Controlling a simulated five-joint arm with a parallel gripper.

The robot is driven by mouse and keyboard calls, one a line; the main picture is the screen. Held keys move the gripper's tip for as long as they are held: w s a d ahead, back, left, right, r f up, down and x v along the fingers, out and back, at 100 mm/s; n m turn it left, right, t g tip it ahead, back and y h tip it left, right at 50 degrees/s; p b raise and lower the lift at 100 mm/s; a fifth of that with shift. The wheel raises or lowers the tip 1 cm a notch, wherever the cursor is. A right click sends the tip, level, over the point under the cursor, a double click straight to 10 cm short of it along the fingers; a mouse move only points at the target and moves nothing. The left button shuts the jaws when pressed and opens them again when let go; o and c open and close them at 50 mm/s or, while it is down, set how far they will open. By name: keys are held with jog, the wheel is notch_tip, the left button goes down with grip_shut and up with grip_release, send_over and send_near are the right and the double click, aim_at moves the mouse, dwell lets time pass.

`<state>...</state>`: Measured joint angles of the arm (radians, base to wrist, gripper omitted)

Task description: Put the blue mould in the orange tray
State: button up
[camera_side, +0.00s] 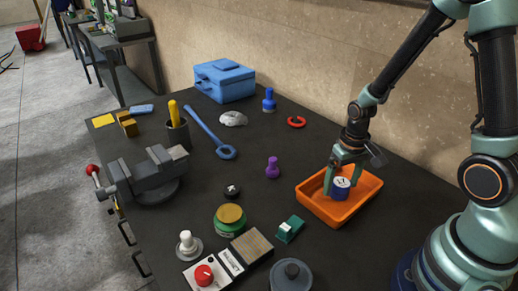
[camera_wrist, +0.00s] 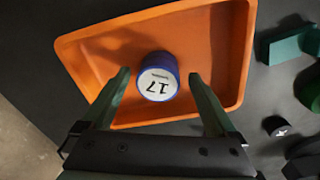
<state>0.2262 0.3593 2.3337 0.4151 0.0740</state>
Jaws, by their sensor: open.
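The blue mould (camera_side: 340,189) is a short blue cylinder with a white top marked 17. It stands upright inside the orange tray (camera_side: 364,204), on the tray's floor. In the wrist view the mould (camera_wrist: 158,77) shows inside the tray (camera_wrist: 232,50), apart from its walls. My gripper (camera_side: 339,180) is over the tray, its green fingers around the mould's place. In the wrist view my gripper (camera_wrist: 158,74) is open, with a gap between each fingertip and the mould. Part of the tray's near wall is hidden by my gripper in the wrist view.
A green block (camera_side: 290,229) and a grey round lid (camera_side: 291,275) lie near the tray. A purple piece (camera_side: 272,168) stands left of the tray. A vise (camera_side: 150,175), a blue toolbox (camera_side: 224,80) and a blue wrench (camera_side: 210,132) are farther off. The wall runs behind the table.

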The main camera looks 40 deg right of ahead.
notch_tip(320, 180, up, 12)
jog(key=f, duration=0.1)
notch_tip(320, 180, up, 12)
jog(key=n+t, duration=0.3)
jog(key=t, duration=0.2)
send_over(342, 184)
jog(key=s+a, duration=0.2)
jog(key=a, duration=0.5)
jog(key=shift+w+d, duration=0.1)
jog(key=shift+w, duration=0.05)
